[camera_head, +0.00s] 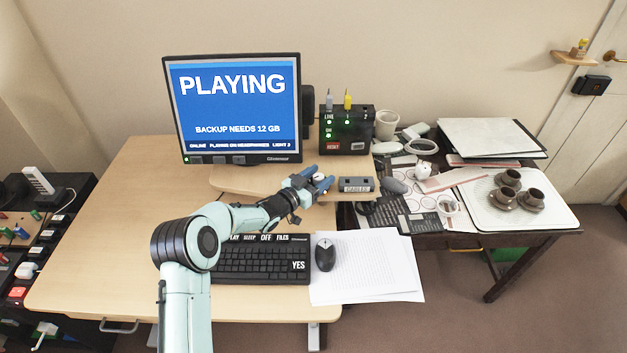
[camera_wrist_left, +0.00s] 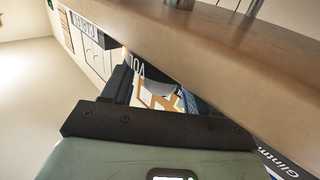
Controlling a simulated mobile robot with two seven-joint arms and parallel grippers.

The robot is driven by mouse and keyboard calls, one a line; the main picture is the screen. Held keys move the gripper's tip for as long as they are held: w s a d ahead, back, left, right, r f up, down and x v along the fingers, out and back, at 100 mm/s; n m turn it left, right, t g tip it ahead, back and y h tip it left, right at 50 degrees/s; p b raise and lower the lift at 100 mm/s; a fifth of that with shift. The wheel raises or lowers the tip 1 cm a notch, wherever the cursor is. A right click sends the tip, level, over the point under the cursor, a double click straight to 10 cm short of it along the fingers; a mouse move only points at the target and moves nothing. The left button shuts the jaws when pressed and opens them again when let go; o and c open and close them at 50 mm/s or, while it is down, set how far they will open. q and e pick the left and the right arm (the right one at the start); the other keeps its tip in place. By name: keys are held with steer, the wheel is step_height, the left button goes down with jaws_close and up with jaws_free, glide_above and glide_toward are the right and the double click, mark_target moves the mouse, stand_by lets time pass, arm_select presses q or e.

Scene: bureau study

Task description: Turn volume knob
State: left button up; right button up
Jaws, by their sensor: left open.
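My left gripper (camera_head: 322,182) reaches over the desk from the left, its blue-tipped fingers open, at the right end of the wooden shelf under the monitor. A small pale round thing, apparently the volume knob (camera_head: 320,176), shows between the fingers. In the left wrist view the open gripper (camera_wrist_left: 158,98) has a dark finger on each side of a grey-white rounded knob (camera_wrist_left: 158,88). A dark face with a partly visible "VOL" label (camera_wrist_left: 137,68) is just beyond it. I cannot tell whether the fingers touch the knob. My right gripper is not in view.
The monitor (camera_head: 237,108) shows "PLAYING". A black box with green lights (camera_head: 346,131) stands right of it. A small labelled grey box (camera_head: 356,185) sits right of the gripper. Keyboard (camera_head: 262,263), mouse (camera_head: 325,254) and papers (camera_head: 372,285) lie in front. The desk's left part is clear.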

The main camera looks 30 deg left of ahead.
arm_select(q)
steer(key=v, duration=1.3)
steer(key=shift+s, duration=0.15)
